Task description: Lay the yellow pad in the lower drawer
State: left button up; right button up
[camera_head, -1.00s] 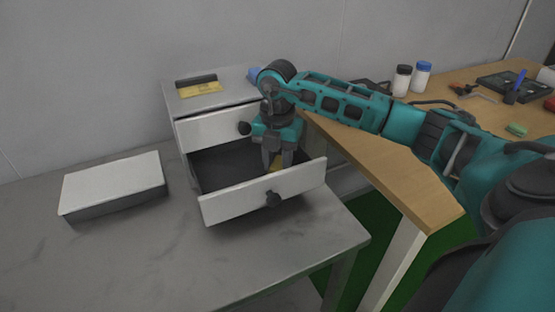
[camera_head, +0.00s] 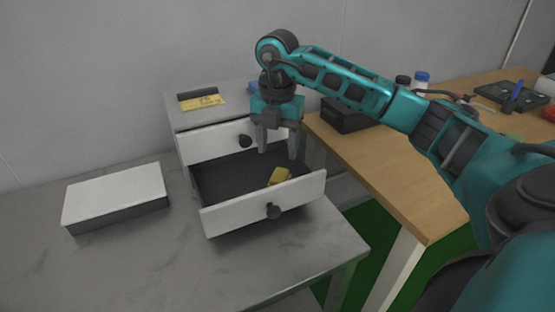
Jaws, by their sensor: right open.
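The yellow pad (camera_head: 279,176) lies inside the lower drawer (camera_head: 263,205), near its right front part. The lower drawer is pulled out, with a white front and a dark knob. My right gripper (camera_head: 277,152) is open and empty, pointing down above the drawer, higher than the pad and apart from it. My left gripper is not in view.
The upper drawer (camera_head: 215,142) is closed or nearly so. A yellow label and a dark bar lie on the cabinet top (camera_head: 188,117). A white-topped box (camera_head: 115,195) sits on the grey table at left. A wooden table (camera_head: 390,180) with bottles and tools stands at right.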

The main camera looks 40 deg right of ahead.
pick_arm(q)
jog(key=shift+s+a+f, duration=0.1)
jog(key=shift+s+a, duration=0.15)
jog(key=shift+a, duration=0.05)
pick_arm(e)
notch_tip(320, 180, up, 4)
jog(key=shift+r, duration=0.1)
dwell(0.4)
